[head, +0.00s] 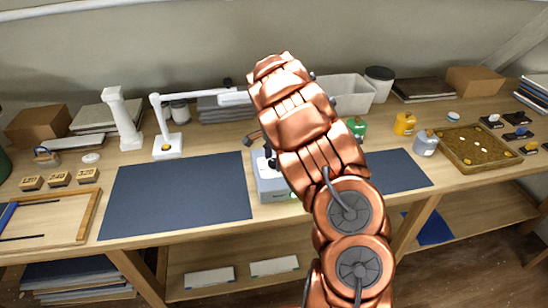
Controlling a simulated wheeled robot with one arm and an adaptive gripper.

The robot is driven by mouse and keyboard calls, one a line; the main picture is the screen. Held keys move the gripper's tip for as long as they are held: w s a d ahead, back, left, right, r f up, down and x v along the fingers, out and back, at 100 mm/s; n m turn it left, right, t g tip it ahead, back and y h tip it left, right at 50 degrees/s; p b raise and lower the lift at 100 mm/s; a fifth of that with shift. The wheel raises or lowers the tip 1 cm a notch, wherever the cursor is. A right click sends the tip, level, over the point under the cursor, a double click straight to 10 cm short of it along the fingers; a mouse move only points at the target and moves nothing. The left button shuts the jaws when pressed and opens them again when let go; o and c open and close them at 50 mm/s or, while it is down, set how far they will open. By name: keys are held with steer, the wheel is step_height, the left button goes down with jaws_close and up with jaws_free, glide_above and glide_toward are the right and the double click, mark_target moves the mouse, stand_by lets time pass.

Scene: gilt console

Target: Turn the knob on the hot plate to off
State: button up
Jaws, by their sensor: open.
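The hot plate, a pale grey box (272,190), stands at the middle of the table, between two dark mats. My copper arm covers its right part and much of its top. A small green spot shows at its lower right edge. I cannot make out the knob. My gripper (269,158) shows only as dark finger parts at the left edge of the arm, over the back of the hot plate. It is open, with nothing seen in it. Whether it touches the hot plate I cannot tell.
A dark mat (178,194) lies left, another (398,171) right. A white lamp (167,144) stands behind the left mat. A green container (356,126), a yellow one (404,124) and a grey one (425,143) stand right. A framed tray (480,147) lies far right.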

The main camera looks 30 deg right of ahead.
steer(key=shift+c, duration=0.2)
steer(key=c, duration=1.1)
steer(key=shift+f+n+b, duration=0.2)
steer(key=shift+n+b, duration=0.1)
steer(key=shift+b, duration=0.3)
steer(key=shift+w+f+n+b, duration=0.1)
steer(key=shift+n+b, duration=0.9)
steer(key=shift+b, duration=0.25)
steer(key=n+b, duration=0.3)
steer(key=shift+n+b, duration=0.3)
steer(key=shift+b, duration=0.05)
steer(key=n+b, duration=0.3)
steer(key=n, duration=0.1)
steer(key=shift+r+n+b, duration=0.25)
steer(key=shift+n+b, duration=0.7)
steer(key=shift+n, duration=0.85)
steer(key=shift+r, duration=0.1)
